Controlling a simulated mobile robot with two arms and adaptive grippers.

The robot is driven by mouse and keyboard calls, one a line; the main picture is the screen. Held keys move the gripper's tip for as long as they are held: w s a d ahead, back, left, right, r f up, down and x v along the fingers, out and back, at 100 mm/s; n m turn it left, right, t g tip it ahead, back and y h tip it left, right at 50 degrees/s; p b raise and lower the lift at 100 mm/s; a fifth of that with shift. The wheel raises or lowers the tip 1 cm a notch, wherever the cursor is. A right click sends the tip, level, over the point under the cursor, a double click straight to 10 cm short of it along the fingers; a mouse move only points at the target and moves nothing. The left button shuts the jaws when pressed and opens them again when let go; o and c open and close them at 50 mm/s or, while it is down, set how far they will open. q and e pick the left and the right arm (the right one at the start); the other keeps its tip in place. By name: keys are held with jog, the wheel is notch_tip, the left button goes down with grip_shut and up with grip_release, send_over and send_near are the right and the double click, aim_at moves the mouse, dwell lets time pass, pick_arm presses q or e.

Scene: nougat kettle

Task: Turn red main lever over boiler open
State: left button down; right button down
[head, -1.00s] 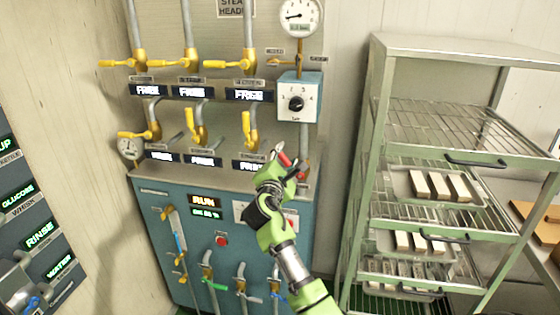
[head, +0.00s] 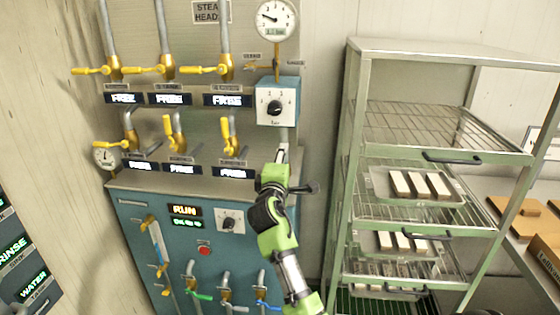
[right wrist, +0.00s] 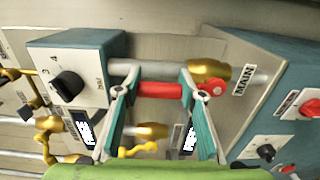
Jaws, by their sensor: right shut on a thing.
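The red main lever (right wrist: 160,90) shows in the right wrist view, joined at its right end to a brass valve (right wrist: 209,69) beside the MAIN label (right wrist: 243,80). The lever lies along the grey pipe (right wrist: 150,70), roughly parallel to it. My right gripper (right wrist: 155,97) is shut on the lever, with a teal-padded finger near each end of its red part. In the head view my right gripper (head: 283,158) is at the pipe below the dial box, above the blue boiler cabinet (head: 150,215); it hides the lever there. My left gripper is not in view.
A dial box (head: 277,102) and a round gauge (head: 276,20) sit above my right gripper. Yellow-handled valves (head: 175,132) stand to its left. A metal rack (head: 352,150) with trays stands close on the right.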

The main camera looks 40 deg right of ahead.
jog(key=shift+d, duration=0.1)
dwell(0.4)
jog(key=c, duration=1.3)
grip_release()
jog(key=shift+s, duration=0.1)
jog(key=v, duration=1.2)
jog(key=shift+f, duration=0.1)
